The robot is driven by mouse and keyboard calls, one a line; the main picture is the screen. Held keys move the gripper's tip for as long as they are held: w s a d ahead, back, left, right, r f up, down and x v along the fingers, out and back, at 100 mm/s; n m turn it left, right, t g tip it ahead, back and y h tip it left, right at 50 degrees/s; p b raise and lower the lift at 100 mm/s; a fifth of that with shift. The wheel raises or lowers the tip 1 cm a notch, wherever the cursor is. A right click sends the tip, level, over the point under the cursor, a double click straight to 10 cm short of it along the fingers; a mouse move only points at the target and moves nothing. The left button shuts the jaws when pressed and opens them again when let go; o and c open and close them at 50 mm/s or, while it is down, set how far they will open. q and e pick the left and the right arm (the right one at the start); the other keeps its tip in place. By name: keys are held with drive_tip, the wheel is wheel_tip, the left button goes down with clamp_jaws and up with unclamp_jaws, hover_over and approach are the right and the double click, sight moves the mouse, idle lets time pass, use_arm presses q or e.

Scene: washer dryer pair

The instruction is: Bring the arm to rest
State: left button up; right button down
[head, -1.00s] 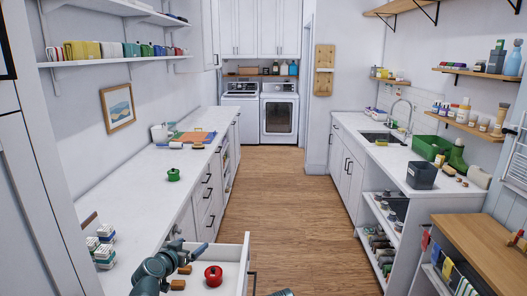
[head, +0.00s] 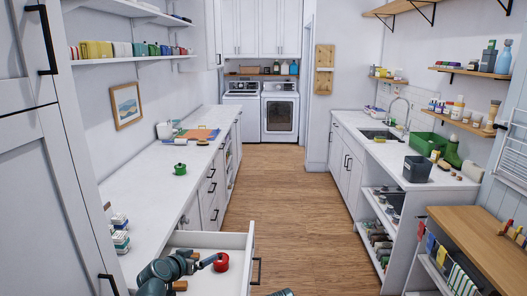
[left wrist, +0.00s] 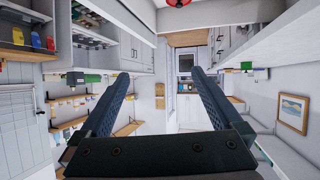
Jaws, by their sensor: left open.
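My left gripper (head: 207,262) comes in at the bottom of the head view, over the open white drawer (head: 236,240). In the left wrist view the left gripper (left wrist: 158,72) is open, its two dark fingers wide apart with nothing between them. A red round pot (head: 221,262) sits in the drawer just right of the gripper's tip, apart from its grip as far as I can tell. Wooden blocks in the drawer are partly hidden behind my arm. A small dark part of me shows at the bottom edge; my right gripper cannot be made out.
The left counter (head: 160,200) holds a green pot (head: 180,169) and stacked small boxes (head: 119,240). The drawer sticks out into the aisle. The wooden floor (head: 275,210) is clear toward the washer and dryer (head: 279,115). A wooden bench (head: 470,245) stands at right.

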use_arm(q)
drive_tip(key=s+d+f+n+g+y, duration=0.1)
drive_tip(key=s+d+f+g+y, duration=0.1)
drive_tip(key=s+f+g, duration=0.65)
drive_tip(key=s+d+f+n+g+y, duration=0.2)
drive_tip(key=s+f+g, duration=0.1)
drive_tip(key=s, duration=1)
drive_tip(key=s+d+f+m+y+b, duration=0.1)
drive_tip(key=s+d+m, duration=0.2)
drive_tip(key=d, duration=0.7)
drive_tip(key=shift+s+d+f+m+g+b, duration=0.25)
drive_tip(key=shift+s+f+m+g+b, duration=0.15)
drive_tip(key=shift+s, duration=0.75)
